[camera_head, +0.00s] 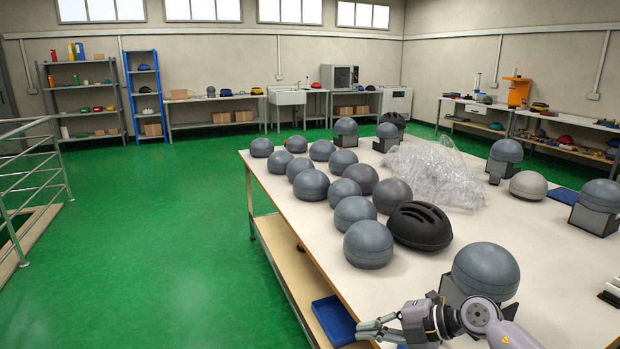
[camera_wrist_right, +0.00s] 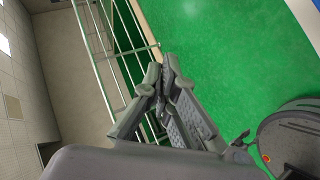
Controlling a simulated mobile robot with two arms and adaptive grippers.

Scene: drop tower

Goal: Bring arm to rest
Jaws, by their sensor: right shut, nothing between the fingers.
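My right arm (camera_head: 490,322) comes in at the bottom right of the head view, over the near left corner of the white table. My right gripper (camera_head: 372,329) points to the left, beside the table's edge and above a blue tray. In the right wrist view the same gripper (camera_wrist_right: 164,75) has its fingers together with nothing between them, over green floor and a railing. My left gripper is not in view.
The white table (camera_head: 560,260) holds several grey domes (camera_head: 368,244), a black helmet (camera_head: 420,226) and a clear plastic heap (camera_head: 435,175). A blue tray (camera_head: 334,318) sits on the lower shelf. Green floor (camera_head: 170,240) on the left is clear up to a metal railing (camera_head: 35,170).

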